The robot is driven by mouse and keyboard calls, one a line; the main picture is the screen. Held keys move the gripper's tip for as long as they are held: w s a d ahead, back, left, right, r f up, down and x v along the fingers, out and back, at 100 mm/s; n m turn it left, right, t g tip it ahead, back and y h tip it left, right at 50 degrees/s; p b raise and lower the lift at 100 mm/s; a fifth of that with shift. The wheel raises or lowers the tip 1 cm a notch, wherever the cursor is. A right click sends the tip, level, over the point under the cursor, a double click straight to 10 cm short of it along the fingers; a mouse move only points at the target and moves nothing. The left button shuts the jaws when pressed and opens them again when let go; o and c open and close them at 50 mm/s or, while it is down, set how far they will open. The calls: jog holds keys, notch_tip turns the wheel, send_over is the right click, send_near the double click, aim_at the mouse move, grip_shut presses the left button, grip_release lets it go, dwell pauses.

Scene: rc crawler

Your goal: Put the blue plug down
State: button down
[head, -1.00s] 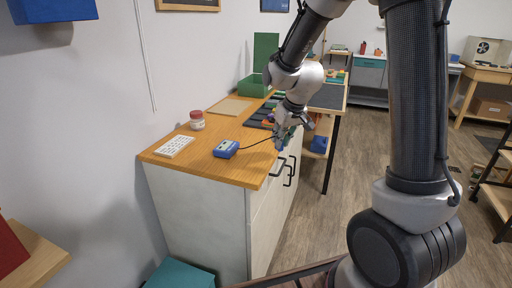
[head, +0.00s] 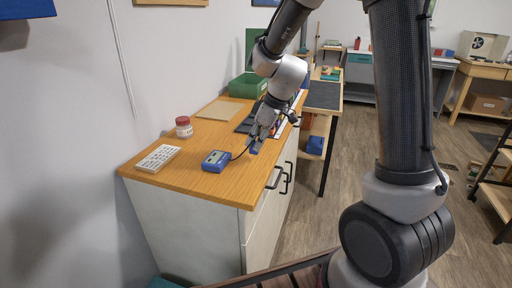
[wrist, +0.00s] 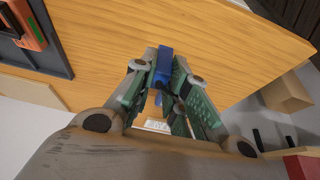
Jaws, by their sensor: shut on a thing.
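My gripper (head: 260,137) is shut on the blue plug (wrist: 165,64), which shows between its green-padded fingers (wrist: 164,78) in the wrist view. In the head view the plug (head: 255,147) shows small and blue at the fingertips, close above the wooden counter top near its front edge. I cannot tell whether it touches the wood. A dark cable (head: 240,154) runs from the gripper area to a blue box (head: 216,160) on the counter, left of my gripper. Part of the plug is hidden by the fingers.
The wooden counter top (head: 190,177) holds a white perforated block (head: 158,158), a red-lidded jar (head: 184,127), a tan board (head: 219,110) and a green bin (head: 248,86). A dark tray (head: 246,124) lies behind my gripper. Bare wood lies in front of the blue box.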

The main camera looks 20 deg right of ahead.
jog(key=shift+f, duration=1.2)
jog(key=c, duration=1.4)
grip_release()
jog(key=shift+f, duration=0.1)
jog(key=v, duration=1.1)
jog(key=s+d+r+m+h, duration=0.1)
jog(key=s+d+r+m, duration=0.1)
jog(key=s, duration=0.6)
jog(key=s+d+r+m+t+h, duration=0.1)
jog(key=s+d+r+m, duration=0.1)
jog(key=s+d+m, duration=0.3)
jog(key=s+d+r+m+h, duration=0.1)
jog(key=s+d+r+m, duration=0.2)
jog(key=s, duration=0.7)
jog(key=shift+s+d+m+h, duration=0.35)
jog(key=shift+d+m+h, duration=0.05)
jog(key=shift+d, duration=0.1)
